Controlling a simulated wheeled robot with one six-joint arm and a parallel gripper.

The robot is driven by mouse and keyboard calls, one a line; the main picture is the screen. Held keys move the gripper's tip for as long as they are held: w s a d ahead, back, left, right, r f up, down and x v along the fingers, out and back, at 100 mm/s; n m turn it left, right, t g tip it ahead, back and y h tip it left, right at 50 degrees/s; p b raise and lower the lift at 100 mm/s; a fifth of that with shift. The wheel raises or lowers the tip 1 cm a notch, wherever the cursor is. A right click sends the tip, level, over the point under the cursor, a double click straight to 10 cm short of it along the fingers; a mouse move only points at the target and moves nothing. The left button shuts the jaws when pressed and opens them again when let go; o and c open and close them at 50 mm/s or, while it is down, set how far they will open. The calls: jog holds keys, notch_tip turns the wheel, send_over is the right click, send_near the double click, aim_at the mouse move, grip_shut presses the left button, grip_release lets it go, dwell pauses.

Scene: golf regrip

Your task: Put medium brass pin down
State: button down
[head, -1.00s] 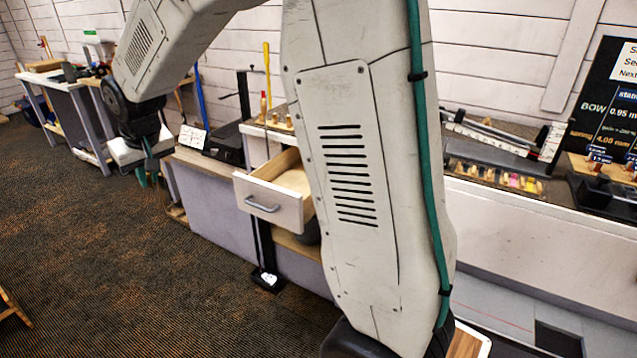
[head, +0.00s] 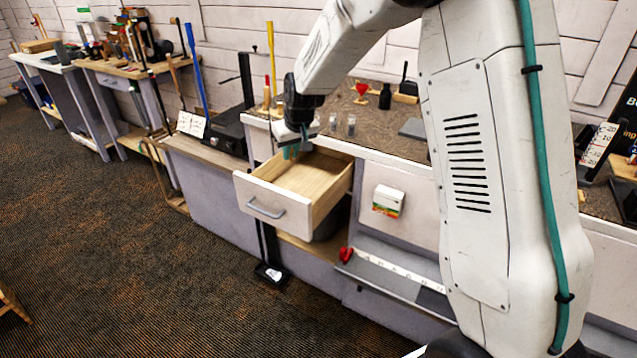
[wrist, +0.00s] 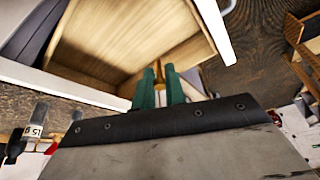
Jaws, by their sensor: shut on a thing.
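My gripper (head: 291,150) hangs over the rear left part of an open wooden drawer (head: 265,190) in the head view. In the wrist view its green fingers (wrist: 158,88) are shut on a small brass-coloured pin (wrist: 158,70), only partly visible between the fingertips. The pin is too small to make out in the head view. The drawer's pale wood floor (wrist: 130,35) shows beyond the fingers in the wrist view and looks empty where visible. I cannot tell how high the pin is above the drawer.
The workbench top (head: 375,122) behind the drawer holds a red funnel-like item (head: 362,88), a black bottle (head: 385,97) and small clear vials (head: 351,125). A black stand (head: 230,132) is left of the drawer. The carpeted floor (head: 130,260) is clear in front.

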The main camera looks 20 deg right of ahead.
jog(key=d+x, duration=0.1)
jog(key=x, duration=0.6)
jog(key=n, duration=0.1)
send_near(292, 191)
jog(key=shift+s+a+f, duration=0.2)
jog(key=shift+s+a, duration=0.1)
jog(key=shift+a, duration=0.25)
jog(key=shift+s+a+f, duration=0.2)
jog(key=shift+s+a, duration=0.1)
jog(key=shift+a, duration=0.3)
jog(key=shift+f, duration=2.25)
jog(key=shift+f, duration=0.1)
jog(key=c, duration=1.5)
grip_release()
jog(key=shift+f, duration=0.1)
jog(key=shift+o, duration=0.2)
